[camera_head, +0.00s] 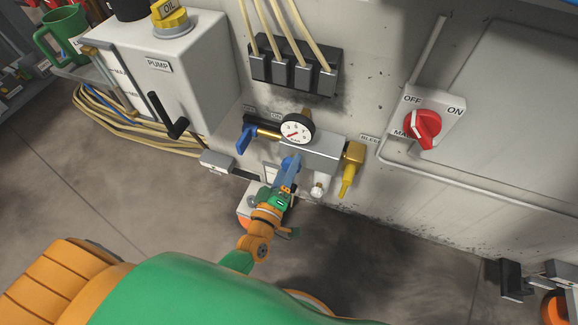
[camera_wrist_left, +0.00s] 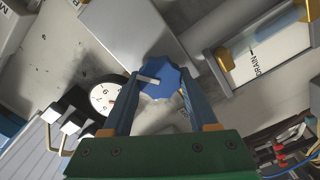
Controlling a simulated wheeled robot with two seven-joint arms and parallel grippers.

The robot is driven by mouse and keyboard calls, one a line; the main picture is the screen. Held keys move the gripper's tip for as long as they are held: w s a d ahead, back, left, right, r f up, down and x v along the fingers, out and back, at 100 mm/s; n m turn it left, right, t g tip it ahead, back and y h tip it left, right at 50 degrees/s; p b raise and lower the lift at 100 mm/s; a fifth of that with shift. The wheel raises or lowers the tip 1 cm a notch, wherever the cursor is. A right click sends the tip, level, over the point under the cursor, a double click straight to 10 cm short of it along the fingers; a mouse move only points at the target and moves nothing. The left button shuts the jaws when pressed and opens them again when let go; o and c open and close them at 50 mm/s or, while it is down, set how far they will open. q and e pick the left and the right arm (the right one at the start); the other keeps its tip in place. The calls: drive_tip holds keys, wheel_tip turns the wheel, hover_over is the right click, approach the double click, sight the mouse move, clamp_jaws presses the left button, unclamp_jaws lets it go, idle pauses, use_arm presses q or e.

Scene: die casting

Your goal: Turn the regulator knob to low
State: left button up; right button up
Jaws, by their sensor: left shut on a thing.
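The regulator knob is blue and lobed with a white pointer mark, and it shows in the left wrist view (camera_wrist_left: 164,82). In the head view a bit of the blue knob (camera_head: 288,161) shows just below the round gauge (camera_head: 297,130), mostly hidden by my gripper. My left gripper (camera_head: 289,174) reaches in from below. In the left wrist view its two blue fingers (camera_wrist_left: 162,92) close on the knob from both sides. The white mark points to the left in that view. The scale around the knob cannot be read.
A blue lever (camera_head: 245,138) is left of the gauge and a yellow valve handle (camera_head: 350,178) is right of the grey block. A red rotary switch (camera_head: 423,128) sits further right. The pump box (camera_head: 165,70) with a black handle (camera_head: 168,117) stands at upper left.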

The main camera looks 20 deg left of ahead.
use_arm(q)
drive_tip(key=n+b, duration=0.1)
drive_tip(key=n, duration=0.6)
drive_tip(key=shift+f, duration=0.2)
use_arm(e)
drive_tip(key=shift+w+a+f, duration=0.15)
drive_tip(key=shift+w+a, duration=0.35)
drive_tip(key=shift+w, duration=0.1)
use_arm(q)
drive_tip(key=shift+n, duration=0.4)
use_arm(e)
drive_tip(key=shift+w, duration=0.1)
use_arm(q)
drive_tip(key=o, duration=1.4)
drive_tip(key=shift+c, duration=0.2)
